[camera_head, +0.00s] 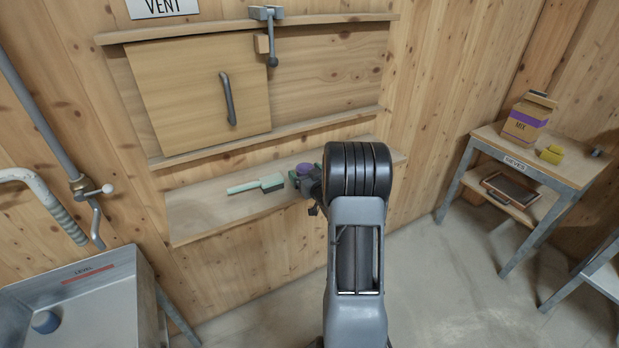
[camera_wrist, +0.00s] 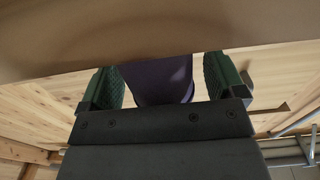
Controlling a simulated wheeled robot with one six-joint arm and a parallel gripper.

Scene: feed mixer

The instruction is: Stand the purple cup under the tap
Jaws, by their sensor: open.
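The purple cup (camera_head: 305,167) is on the wooden shelf, mostly hidden in the head view behind my gripper (camera_head: 306,178) and arm. In the wrist view, the cup (camera_wrist: 158,82) lies between the two green finger pads of my gripper (camera_wrist: 162,85). The jaws are open, with a finger on each side of the cup; contact cannot be told. The tap (camera_head: 84,188), a grey pipe with a small lever and a down-turned spout, is at the left wall. It stands above the back of a metal sink (camera_head: 100,300).
A green brush (camera_head: 258,184) lies on the shelf (camera_head: 205,212) left of the cup. A closed wooden hatch (camera_head: 200,90) is above the shelf. A side table (camera_head: 570,170) with a carton (camera_head: 527,120) stands at right.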

